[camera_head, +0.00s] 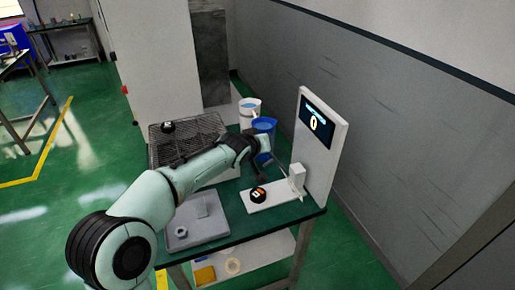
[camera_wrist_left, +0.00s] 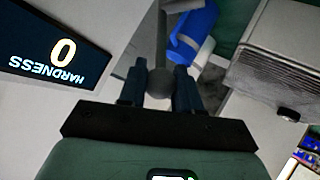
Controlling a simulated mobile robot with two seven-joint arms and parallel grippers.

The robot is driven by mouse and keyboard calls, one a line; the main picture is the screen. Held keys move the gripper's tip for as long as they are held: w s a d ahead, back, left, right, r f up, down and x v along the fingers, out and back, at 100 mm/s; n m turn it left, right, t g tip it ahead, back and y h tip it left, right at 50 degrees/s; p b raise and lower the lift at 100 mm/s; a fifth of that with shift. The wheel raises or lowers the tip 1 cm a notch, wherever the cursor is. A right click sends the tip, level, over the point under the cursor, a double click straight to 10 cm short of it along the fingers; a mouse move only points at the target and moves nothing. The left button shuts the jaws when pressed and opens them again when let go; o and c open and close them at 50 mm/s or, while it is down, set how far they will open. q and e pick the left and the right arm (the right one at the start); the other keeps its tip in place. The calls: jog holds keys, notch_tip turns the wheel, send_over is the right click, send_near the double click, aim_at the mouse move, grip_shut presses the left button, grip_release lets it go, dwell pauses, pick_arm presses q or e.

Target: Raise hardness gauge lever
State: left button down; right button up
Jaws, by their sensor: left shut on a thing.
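The hardness gauge (camera_head: 322,143) is a white upright panel with a white base plate on the green table. Its dark screen (camera_head: 317,122) also shows in the left wrist view (camera_wrist_left: 58,50), upside down, reading "HARDNESS 0". The lever, a grey rod (camera_wrist_left: 160,35) with a round grey knob (camera_wrist_left: 159,84), shows in the left wrist view. My left gripper (camera_head: 264,164) is in front of the panel, also in the wrist view (camera_wrist_left: 160,80), with its fingers shut on the knob. In the head view the arm and gripper partly hide the lever. My right gripper is not in view.
A round black object with an orange label (camera_head: 258,194) sits on the gauge's base plate. Behind are a blue container (camera_head: 264,127) and a white one (camera_head: 249,109).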

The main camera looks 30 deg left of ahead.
pick_arm(q)
jog(key=shift+w+d+r, duration=0.5)
jog(key=shift+w+d, duration=0.1)
jog(key=shift+w, duration=0.05)
jog(key=shift+w+d+r+m+g+y+p, duration=0.4)
jog(key=shift+w+d+g, duration=0.15)
jog(key=shift+w+g, duration=0.15)
jog(key=shift+w+d+r+p, duration=0.25)
jog(key=shift+w+d+p, duration=0.2)
jog(key=shift+w+d, duration=0.35)
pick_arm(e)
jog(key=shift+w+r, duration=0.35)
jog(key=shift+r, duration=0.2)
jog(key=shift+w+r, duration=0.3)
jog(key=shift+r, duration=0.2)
pick_arm(q)
jog(key=c, duration=0.8)
grip_release()
